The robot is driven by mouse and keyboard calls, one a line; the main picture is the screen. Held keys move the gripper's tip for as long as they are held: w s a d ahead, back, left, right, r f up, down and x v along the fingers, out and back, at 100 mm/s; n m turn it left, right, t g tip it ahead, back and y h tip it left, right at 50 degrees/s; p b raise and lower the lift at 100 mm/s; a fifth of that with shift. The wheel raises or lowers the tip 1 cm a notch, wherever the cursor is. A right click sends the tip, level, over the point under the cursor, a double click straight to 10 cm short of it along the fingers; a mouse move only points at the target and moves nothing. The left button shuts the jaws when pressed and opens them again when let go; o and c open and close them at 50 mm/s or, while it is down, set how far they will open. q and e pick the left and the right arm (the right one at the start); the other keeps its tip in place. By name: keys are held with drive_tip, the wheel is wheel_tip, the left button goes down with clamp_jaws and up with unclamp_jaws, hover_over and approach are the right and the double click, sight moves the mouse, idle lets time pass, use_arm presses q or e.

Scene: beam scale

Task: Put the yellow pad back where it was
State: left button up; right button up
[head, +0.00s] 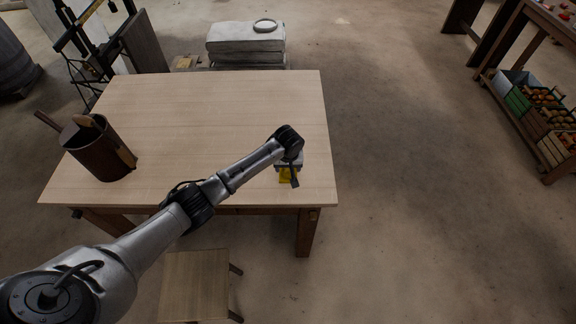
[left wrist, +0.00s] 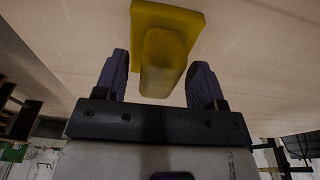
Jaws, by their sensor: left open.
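The yellow pad (head: 287,176) is at the right front part of the wooden table (head: 215,110), partly hidden behind my left gripper (head: 293,177). In the left wrist view the yellow pad (left wrist: 168,30) shows as a flat plate with a rounded grip block on it. My left gripper (left wrist: 160,78) is open, with one dark finger on each side of the block. A gap shows between the block and each finger. My right gripper is not in view.
A dark brown bucket-like container (head: 101,150) with a handle stands at the table's left front. A wooden stool (head: 196,285) is before the table. A pale block stack (head: 246,43) stands behind it. The table's middle is clear.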

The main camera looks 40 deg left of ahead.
sight(288, 170)
use_arm(q)
wheel_tip(288, 170, up, 12)
drive_tip(key=s+d, duration=0.1)
drive_tip(key=shift+s+p, duration=0.15)
drive_tip(key=shift+p, duration=0.2)
drive_tip(key=s+d+f+m+h, duration=0.1)
drive_tip(key=s+d+f+m, duration=0.2)
drive_tip(key=s+d+f, duration=0.4)
drive_tip(key=s+d+f+m, duration=0.3)
drive_tip(key=s+d+f, duration=0.1)
drive_tip(key=s, duration=0.4)
drive_tip(key=s+d+r+m+t, duration=0.1)
drive_tip(key=s+m, duration=0.1)
drive_tip(key=s, duration=0.8)
drive_tip(key=s+d+r+m+t, duration=0.1)
drive_tip(key=s+d+m, duration=0.1)
drive_tip(key=s, duration=0.9)
drive_tip(key=shift+r, duration=0.35)
drive_tip(key=shift+s, duration=0.1)
